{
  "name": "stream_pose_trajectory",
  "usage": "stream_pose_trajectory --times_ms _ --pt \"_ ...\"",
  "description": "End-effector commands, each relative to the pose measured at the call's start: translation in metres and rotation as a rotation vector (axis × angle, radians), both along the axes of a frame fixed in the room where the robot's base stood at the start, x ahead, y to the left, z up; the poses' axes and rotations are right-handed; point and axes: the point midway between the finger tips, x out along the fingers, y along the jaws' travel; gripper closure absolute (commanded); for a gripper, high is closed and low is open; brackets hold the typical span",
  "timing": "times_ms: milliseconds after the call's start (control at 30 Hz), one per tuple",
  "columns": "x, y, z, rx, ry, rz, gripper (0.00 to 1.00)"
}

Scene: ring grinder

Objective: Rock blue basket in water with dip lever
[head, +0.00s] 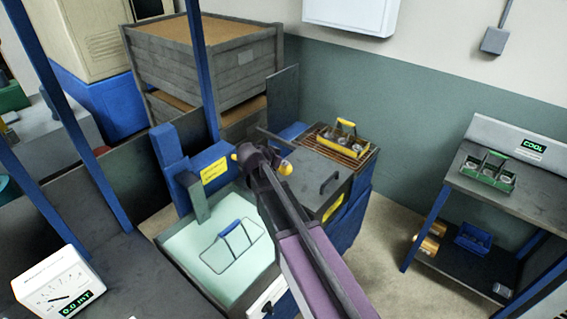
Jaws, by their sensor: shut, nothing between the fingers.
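The blue basket (236,231) sits in the pale green water of the open tank (262,281). Its blue handle shows clearly, and a thin outline of its frame shows around it. My gripper (248,158) is above and behind the basket, beside the blue post with the yellow label (213,171). It is shut and looks empty; its fingertips are small and hard to make out. A dark bar (275,139) and a small yellow knob (285,167) show close by. I cannot tell which part is the dip lever, or whether my gripper touches it. My arm hides part of this area.
A dark lidded box (318,181) stands right of the tank. Behind it, a yellow-handled basket (343,143) rests on a slatted rack. A green basket (486,172) sits on the right bench under a COOL display (532,144). A dial gauge (57,286) stands front left.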

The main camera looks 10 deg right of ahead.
Motion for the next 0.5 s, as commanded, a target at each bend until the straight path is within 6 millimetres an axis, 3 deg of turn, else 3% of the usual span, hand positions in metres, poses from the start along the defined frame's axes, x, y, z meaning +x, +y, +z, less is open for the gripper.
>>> stream_pose_trajectory --times_ms 500 --pt "-0.003 0.001 0.034 0.000 0.000 0.000 1.00"
